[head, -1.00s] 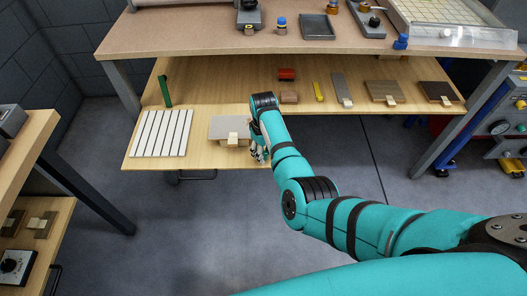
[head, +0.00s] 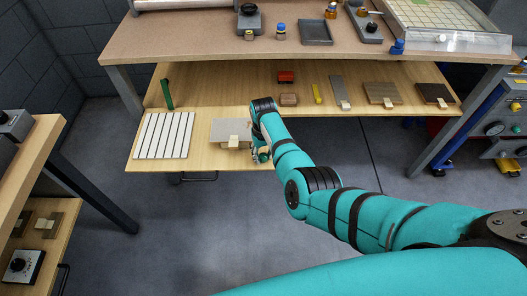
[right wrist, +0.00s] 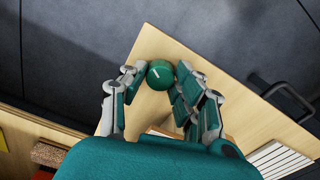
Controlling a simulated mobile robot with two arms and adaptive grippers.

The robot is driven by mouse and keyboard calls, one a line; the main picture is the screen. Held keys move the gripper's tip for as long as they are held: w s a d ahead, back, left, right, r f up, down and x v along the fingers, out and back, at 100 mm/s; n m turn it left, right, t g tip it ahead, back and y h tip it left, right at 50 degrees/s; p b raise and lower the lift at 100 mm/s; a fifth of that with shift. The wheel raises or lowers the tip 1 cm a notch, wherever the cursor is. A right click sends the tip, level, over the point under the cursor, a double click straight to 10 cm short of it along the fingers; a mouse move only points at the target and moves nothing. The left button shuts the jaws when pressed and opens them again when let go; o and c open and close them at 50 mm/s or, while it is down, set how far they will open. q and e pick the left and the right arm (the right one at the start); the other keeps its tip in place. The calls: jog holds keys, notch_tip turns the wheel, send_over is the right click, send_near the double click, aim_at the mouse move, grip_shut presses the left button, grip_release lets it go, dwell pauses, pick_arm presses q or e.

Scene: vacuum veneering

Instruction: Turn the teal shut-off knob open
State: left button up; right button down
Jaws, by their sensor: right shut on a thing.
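My right gripper (head: 259,152) is low over the front edge of the wooden pull-out shelf, just right of a grey board with a pale block. In the right wrist view its fingers (right wrist: 159,73) are closed around a round teal knob (right wrist: 159,75) with a short white line on its face. The fingertips sit on opposite sides of it. A small teal spot also shows at the fingertips in the head view. What the knob is mounted on is hidden. My left gripper is out of view.
The shelf (head: 215,162) carries a white slatted panel (head: 164,135), a grey board (head: 231,127), a green upright piece (head: 167,94) and several small boards. The workbench (head: 200,40) stands above and behind. A dark handle (right wrist: 290,97) juts from the shelf edge. Open floor lies in front.

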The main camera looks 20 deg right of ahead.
aim_at(264, 156)
jog(key=m+p, duration=0.1)
jog(key=m, duration=0.4)
jog(key=shift+m, duration=0.4)
jog(key=m, duration=0.5)
jog(key=shift+w+m, duration=0.1)
jog(key=shift+m, duration=0.3)
jog(key=c, duration=1)
grip_release()
notch_tip(264, 156, up, 12)
